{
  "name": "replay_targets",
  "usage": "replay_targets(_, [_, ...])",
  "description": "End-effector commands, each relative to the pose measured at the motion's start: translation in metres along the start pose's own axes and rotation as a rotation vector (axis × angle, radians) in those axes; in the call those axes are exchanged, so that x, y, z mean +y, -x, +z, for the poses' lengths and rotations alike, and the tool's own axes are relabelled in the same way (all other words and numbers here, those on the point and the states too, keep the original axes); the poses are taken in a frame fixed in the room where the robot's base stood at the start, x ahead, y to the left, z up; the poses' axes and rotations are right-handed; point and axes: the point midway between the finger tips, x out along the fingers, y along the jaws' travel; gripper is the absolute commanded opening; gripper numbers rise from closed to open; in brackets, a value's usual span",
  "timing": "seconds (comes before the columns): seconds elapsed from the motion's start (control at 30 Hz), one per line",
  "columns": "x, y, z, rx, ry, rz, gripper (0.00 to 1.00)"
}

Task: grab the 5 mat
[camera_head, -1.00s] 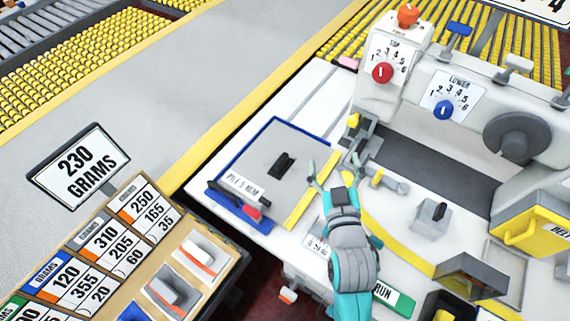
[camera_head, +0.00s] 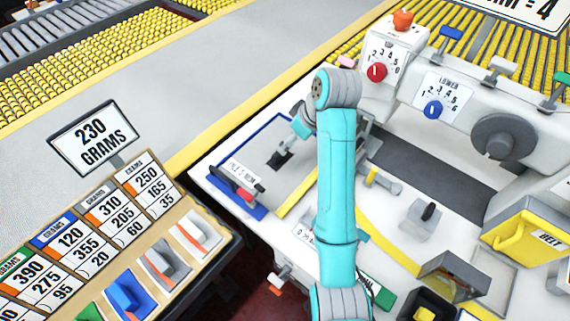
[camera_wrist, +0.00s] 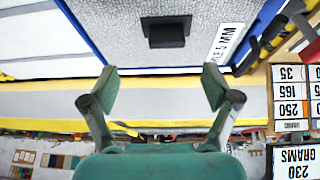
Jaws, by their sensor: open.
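The 5 mat is a grey speckled pad (camera_head: 262,142) in a blue-edged bay on the white machine table, with a "PILE 5 MM" label (camera_head: 243,174) at its near edge. A black block-shaped grip (camera_wrist: 166,31) stands up from the mat (camera_wrist: 110,25) in the wrist view, and it also shows in the head view (camera_head: 280,159). My gripper (camera_wrist: 160,88) is open and empty, its two fingers spread apart. In the wrist view the grip lies beyond the fingertips, roughly centred between them, and they do not touch it. In the head view my arm partly hides the gripper and the mat's right side.
Red and black handled tools (camera_head: 238,186) lie in a blue tray beside the label. A sample board with coloured grips (camera_head: 198,233) and a "230 GRAMS" sign (camera_head: 92,138) stand at left. The machine with red and blue dials (camera_head: 433,109) rises at right.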

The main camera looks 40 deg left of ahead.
Motion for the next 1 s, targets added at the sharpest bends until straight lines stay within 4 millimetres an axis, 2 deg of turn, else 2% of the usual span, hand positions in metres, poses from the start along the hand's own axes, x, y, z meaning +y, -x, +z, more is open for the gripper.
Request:
replay_targets(0.07, [-0.003,0.003,-0.003,-0.020,0.016,-0.024,0.88])
replay_targets(0.17, [-0.005,-0.003,-0.003,-0.031,0.023,-0.038,0.88])
replay_targets(0.4, [-0.006,-0.038,-0.002,-0.032,0.023,-0.038,0.88])
replay_targets(0.67, [-0.007,-0.055,-0.003,-0.030,0.023,-0.035,0.88])
replay_targets(1.0, [-0.010,-0.097,-0.008,-0.030,0.022,-0.035,0.88])
